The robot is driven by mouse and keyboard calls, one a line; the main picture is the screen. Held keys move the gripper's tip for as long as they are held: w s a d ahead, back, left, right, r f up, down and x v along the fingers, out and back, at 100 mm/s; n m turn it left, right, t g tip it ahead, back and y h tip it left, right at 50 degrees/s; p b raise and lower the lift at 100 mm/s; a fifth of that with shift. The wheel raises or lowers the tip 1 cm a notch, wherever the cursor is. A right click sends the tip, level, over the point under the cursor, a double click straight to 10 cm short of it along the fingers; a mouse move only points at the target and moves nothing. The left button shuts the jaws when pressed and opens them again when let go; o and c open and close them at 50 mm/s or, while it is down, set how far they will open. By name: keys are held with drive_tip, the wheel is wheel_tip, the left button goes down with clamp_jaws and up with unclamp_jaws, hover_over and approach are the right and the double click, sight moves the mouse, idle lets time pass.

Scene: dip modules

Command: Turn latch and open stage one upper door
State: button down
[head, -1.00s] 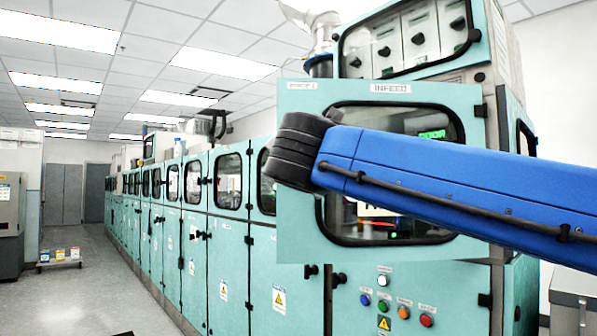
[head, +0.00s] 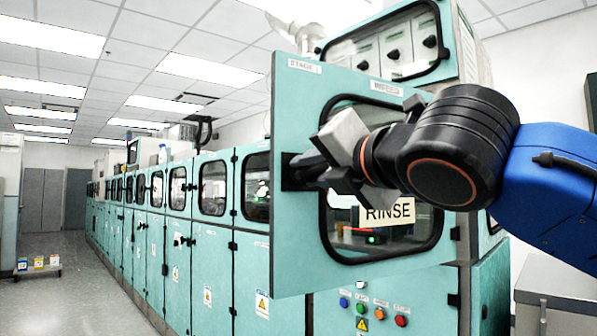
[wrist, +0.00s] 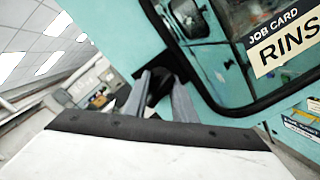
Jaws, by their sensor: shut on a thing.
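The stage one upper door (head: 300,240) is a teal panel with a black-framed window, labelled STAGE 1 at its top left. It is swung partly open, its left edge standing out from the machine toward me and its hinges on the right. Its black latch (head: 289,172) is at the left edge, mostly hidden by my gripper. My gripper (head: 312,170) is shut on the latch. The wrist view shows the grey fingers (wrist: 163,98) closed around the dark latch beside the window frame. How far the latch is turned is hard to see.
A job card reading RINSE (head: 388,212) shows at the door's window. Coloured push buttons (head: 380,302) sit below the door. A long row of teal cabinets (head: 172,230) runs back to the left. The floor (head: 70,300) at left is open; a grey cabinet (head: 560,290) stands at right.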

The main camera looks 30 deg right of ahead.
drive_tip(key=shift+s+d+n+y, duration=0.15)
drive_tip(key=shift+s+n+y, duration=0.15)
drive_tip(key=shift+s, duration=0.7)
drive_tip(key=shift+s+d+n+y, duration=0.15)
drive_tip(key=shift+s+y, duration=0.3)
drive_tip(key=shift+s, duration=0.5)
drive_tip(key=shift+s+d+n+y, duration=0.15)
drive_tip(key=shift+s+n+y, duration=0.15)
drive_tip(key=shift+s, duration=0.7)
drive_tip(key=s+d+n+y, duration=0.1)
drive_tip(key=s+d+y, duration=0.1)
drive_tip(key=s, duration=0.4)
drive_tip(key=s+d+n+g+y, duration=0.1)
drive_tip(key=s+d+n+y, duration=0.1)
drive_tip(key=s, duration=0.5)
drive_tip(key=shift+s+d+g+y, duration=0.15)
drive_tip(key=shift+d+g+y, duration=0.2)
drive_tip(key=shift+y, duration=0.3)
drive_tip(key=c, duration=1.5)
unclamp_jaws()
drive_tip(key=shift+o, duration=0.2)
drive_tip(key=shift+d, duration=0.1)
drive_tip(key=v, duration=1.7)
drive_tip(key=shift+s, duration=0.15)
drive_tip(key=shift+d+f, duration=0.1)
